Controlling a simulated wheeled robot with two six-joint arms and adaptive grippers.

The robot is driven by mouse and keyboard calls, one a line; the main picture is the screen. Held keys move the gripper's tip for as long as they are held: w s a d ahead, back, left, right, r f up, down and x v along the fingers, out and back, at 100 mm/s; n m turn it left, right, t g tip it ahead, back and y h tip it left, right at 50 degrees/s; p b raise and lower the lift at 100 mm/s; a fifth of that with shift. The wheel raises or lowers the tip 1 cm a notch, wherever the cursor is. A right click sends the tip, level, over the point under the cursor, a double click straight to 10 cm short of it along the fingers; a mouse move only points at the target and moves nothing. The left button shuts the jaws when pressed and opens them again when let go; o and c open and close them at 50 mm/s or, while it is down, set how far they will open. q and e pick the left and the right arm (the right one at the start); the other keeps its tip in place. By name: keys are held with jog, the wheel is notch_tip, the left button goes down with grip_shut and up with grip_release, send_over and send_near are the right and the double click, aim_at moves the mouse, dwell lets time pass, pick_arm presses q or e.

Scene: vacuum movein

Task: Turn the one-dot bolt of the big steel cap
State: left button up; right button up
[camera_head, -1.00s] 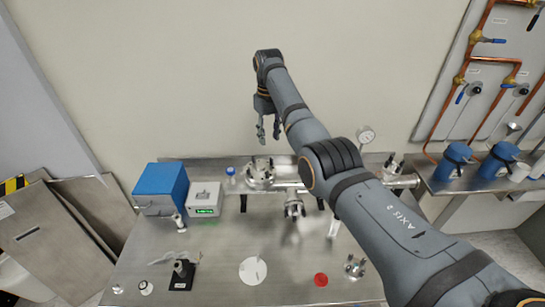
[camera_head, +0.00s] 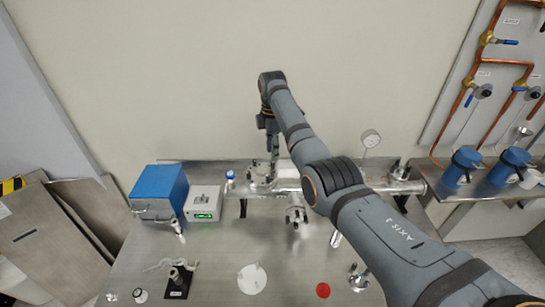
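The big steel cap (camera_head: 257,183) is a round metal flange with upright bolts, on the left end of the horizontal steel pipe at the back of the bench. My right gripper (camera_head: 273,160) points down over the right side of this cap. Its fingers show nearly edge-on, so I cannot tell their opening or whether they touch a bolt. The dots on the bolts are too small to read, and the gripper partly covers the cap. My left gripper is not in view.
A white disc (camera_head: 251,279) and red disc (camera_head: 323,290) lie in front.

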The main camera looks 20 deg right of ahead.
aim_at(273, 165)
jog(key=shift+f+p, duration=0.35)
jog(key=shift+f, duration=1.85)
grip_shut()
